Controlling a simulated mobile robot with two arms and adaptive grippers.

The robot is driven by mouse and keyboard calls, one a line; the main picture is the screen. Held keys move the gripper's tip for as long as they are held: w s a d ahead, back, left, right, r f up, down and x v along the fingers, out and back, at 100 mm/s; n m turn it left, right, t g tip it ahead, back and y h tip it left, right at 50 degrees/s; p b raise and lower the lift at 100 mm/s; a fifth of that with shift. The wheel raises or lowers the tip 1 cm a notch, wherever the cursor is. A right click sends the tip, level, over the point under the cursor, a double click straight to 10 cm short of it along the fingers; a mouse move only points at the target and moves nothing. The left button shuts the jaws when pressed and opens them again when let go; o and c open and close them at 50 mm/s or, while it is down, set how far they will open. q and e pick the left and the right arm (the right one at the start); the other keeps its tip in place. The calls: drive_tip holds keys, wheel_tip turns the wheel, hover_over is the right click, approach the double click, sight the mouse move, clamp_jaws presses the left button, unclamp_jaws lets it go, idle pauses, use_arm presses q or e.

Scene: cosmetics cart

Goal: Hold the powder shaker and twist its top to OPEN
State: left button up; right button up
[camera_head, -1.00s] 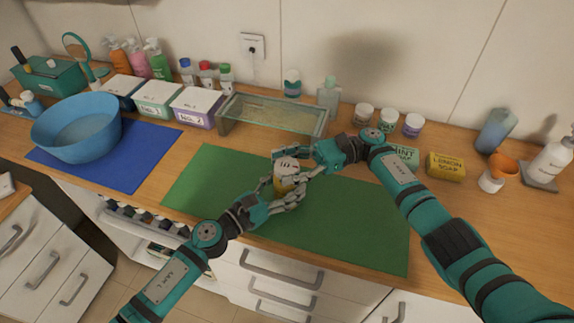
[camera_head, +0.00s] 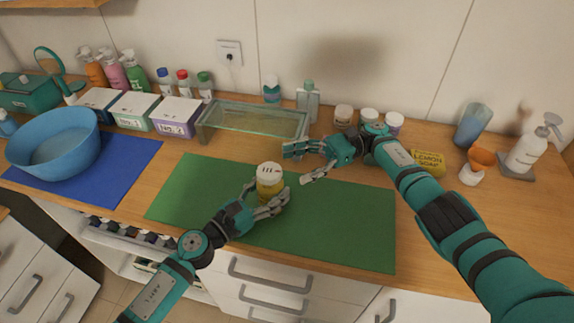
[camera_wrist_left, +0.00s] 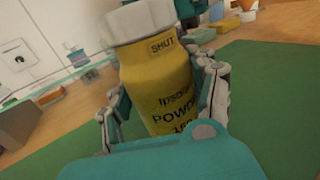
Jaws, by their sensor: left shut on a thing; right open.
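The powder shaker is a yellow bottle (camera_head: 269,189) with a white top (camera_head: 269,170), upright over the green mat (camera_head: 345,222). My left gripper (camera_head: 268,203) is shut on its body from the front. In the left wrist view the shaker (camera_wrist_left: 160,90) stands between the fingers, with "POWDER" lettering and a label reading "SHUT" (camera_wrist_left: 162,44) just below the white top. My right gripper (camera_head: 306,165) is open and empty, to the right of and behind the shaker, apart from it. I cannot tell whether the shaker's base touches the mat.
A glass shelf (camera_head: 254,119) stands behind the green mat. A blue bowl (camera_head: 55,145) sits on a blue mat (camera_head: 125,172) at left. Several small jars (camera_head: 343,115) and a yellow lemon soap box (camera_head: 427,162) are behind my right arm. The green mat's right part is clear.

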idle(0.3)
use_arm(q)
drive_tip(key=o, duration=1.3)
drive_tip(key=shift+s+a, duration=0.1)
